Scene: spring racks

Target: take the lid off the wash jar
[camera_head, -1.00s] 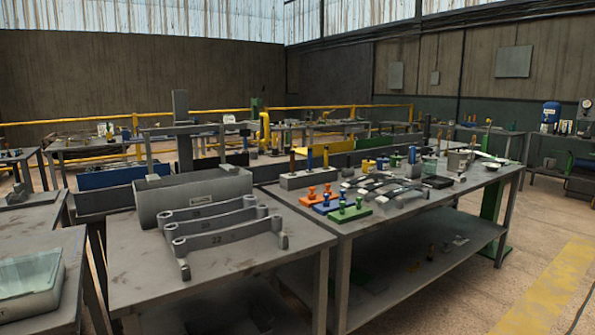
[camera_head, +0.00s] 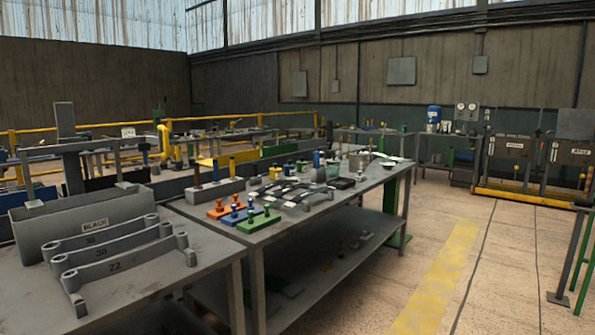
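I cannot pick out the wash jar or its lid for certain. Several small containers stand at the far end of the middle bench (camera_head: 262,238). Among them are a small blue-and-white container (camera_head: 319,159), a grey-green one (camera_head: 333,169) and a wider grey one (camera_head: 359,161). They are too small here to tell which have lids. My gripper is not in view.
Orange, blue (camera_head: 236,215) and green (camera_head: 259,222) knobbed blocks and grey leaf springs (camera_head: 290,193) lie on the middle bench. A rack of numbered grey bars (camera_head: 115,250) sits at near left. Concrete floor with a yellow stripe (camera_head: 437,285) is open to the right.

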